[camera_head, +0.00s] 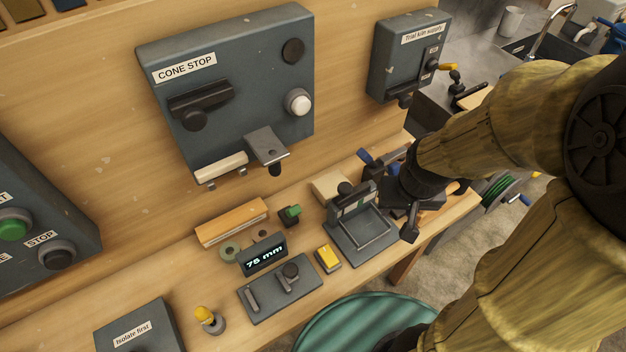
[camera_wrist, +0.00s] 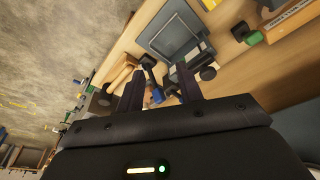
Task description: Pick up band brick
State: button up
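No block is clearly marked as the band brick, and I cannot tell which one it is. In the head view, a long orange-topped block (camera_head: 231,222) lies on the bench below the CONE STOP box. A pale cream block (camera_head: 328,187) lies further right, partly behind a grey stand. My gripper (camera_head: 392,197) is above the right end of the bench, right of all these blocks. In the wrist view my gripper (camera_wrist: 158,84) has its two fingers apart with nothing held between them.
The grey stand (camera_head: 362,242) is close left of my gripper. A blue-handled item (camera_head: 365,156) lies just behind it. A display reading 75 mm (camera_head: 264,257) and a grey plate with a knob (camera_head: 282,292) stand further left. The CONE STOP box (camera_head: 230,110) overhangs the bench.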

jog(key=shift+w+a, duration=0.1)
jog(key=shift+w, duration=0.3)
jog(key=o, duration=0.7)
jog(key=shift+w+a, duration=0.15)
jog(key=shift+w, duration=0.1)
jog(key=o, duration=0.7)
jog(key=w+a+f+m+g+b, duration=0.1)
jog(key=w+a+f+m+b, duration=0.1)
jog(key=w, duration=0.7)
jog(key=shift+w+a+b, duration=0.2)
jog(key=shift+a+b, duration=0.1)
jog(key=shift+a, duration=0.55)
jog(key=w+a+f+m+g+b, duration=0.1)
jog(key=w+a+f+m, duration=0.3)
jog(key=w+a, duration=0.4)
jog(key=shift+w+m+g+b, duration=0.3)
jog(key=shift+w+b, duration=0.55)
jog(key=shift+w, duration=0.95)
jog(key=shift+f, duration=0.2)
